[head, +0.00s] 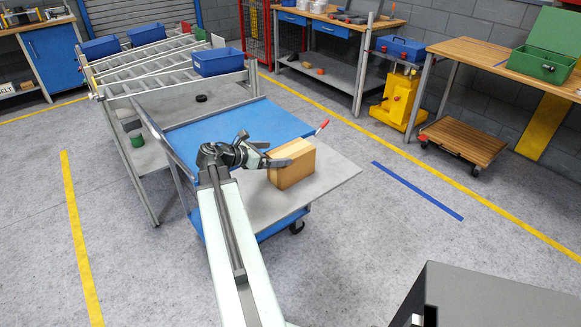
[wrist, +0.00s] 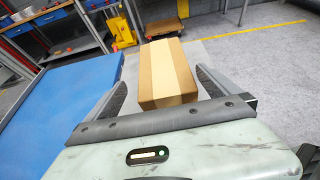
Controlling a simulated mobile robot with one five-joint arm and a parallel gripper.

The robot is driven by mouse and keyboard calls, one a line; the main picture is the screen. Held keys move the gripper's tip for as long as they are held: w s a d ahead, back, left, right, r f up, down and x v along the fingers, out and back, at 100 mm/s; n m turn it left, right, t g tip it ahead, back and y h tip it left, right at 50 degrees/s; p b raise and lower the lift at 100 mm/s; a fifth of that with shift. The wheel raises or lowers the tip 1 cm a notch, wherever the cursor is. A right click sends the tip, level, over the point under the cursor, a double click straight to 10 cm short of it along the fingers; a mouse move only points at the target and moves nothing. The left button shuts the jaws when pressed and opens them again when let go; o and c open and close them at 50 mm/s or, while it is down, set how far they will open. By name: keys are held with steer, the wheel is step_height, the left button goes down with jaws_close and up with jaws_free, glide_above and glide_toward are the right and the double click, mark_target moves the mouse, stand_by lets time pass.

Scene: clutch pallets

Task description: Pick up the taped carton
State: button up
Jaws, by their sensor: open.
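The taped carton (head: 291,164) is a brown box with a paler tape band, standing on the grey part of a trolley top. In the wrist view the carton (wrist: 167,75) lies straight ahead, between and just beyond my open fingers. My gripper (head: 277,154) is at the carton's left side in the head view, with a finger overlapping its near face. In the wrist view my gripper (wrist: 163,88) has one finger on each side of the carton, with gaps visible. I cannot tell whether either finger touches it.
The trolley's blue mat (head: 217,127) is bare on the left. A roller rack with blue bins (head: 218,62) stands behind left. Floor between is open.

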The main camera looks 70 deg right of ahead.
mark_target(296, 147)
steer(key=shift+b+x, duration=0.45)
steer(key=shift+x, duration=0.7)
steer(key=x, duration=0.2)
steer(key=b+x, duration=0.1)
steer(key=x, duration=0.2)
steer(key=shift+s+d+r, duration=0.15)
steer(key=shift+s, duration=0.25)
steer(key=c, duration=2)
steer(key=shift+r+p, duration=0.65)
steer(key=shift+r, duration=0.2)
step_height(296, 147, up, 2)
steer(key=shift+r+p, duration=0.1)
steer(key=shift+p, duration=0.95)
steer(key=w+a+r+p, duration=0.1)
steer(key=w+a, duration=1)
steer(key=shift+a, duration=0.4)
